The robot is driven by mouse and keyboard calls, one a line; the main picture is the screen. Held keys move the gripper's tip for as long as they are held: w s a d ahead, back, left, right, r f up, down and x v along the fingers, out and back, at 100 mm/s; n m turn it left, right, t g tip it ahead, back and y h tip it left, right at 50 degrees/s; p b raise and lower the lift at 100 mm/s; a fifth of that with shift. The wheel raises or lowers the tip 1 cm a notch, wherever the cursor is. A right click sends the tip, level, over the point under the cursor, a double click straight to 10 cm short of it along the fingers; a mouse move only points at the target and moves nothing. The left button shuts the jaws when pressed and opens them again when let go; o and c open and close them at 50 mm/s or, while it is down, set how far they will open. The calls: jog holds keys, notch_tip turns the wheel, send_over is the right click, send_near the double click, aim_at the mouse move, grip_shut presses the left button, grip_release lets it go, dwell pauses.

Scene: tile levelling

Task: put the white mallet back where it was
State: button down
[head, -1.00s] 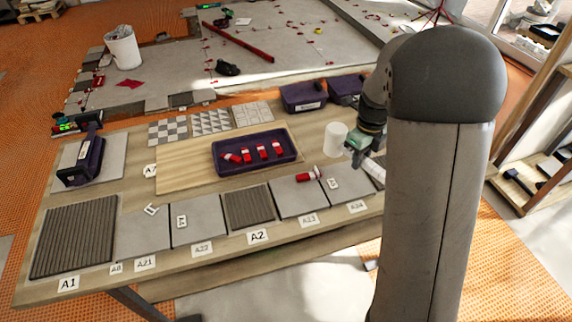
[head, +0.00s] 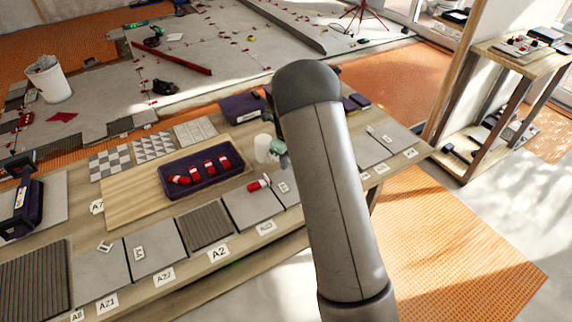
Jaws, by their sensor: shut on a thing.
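The white mallet's head (head: 263,148), a pale upright cylinder, shows in the head view just right of the purple tray. My gripper (head: 280,152) is a small greenish shape against the head's right side, partly hidden by my own arm. It is shut on the mallet. The handle and fingertips are hidden, and I cannot tell whether the head touches the table.
The purple tray (head: 203,193) holds several red-and-white things on a wooden board (head: 125,205). A red-and-white piece (head: 258,184) lies on a grey tile nearer the front. Labelled tiles line the table's front edge. Purple boxes (head: 243,107) stand behind.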

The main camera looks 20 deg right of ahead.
aim_at(286, 174)
jog(key=shift+w+f, duration=0.4)
jog(key=shift+f, duration=1.6)
jog(key=shift+f, duration=0.2)
jog(key=c, duration=1.3)
grip_release()
jog(key=shift+o, duration=0.2)
jog(key=shift+r, duration=0.1)
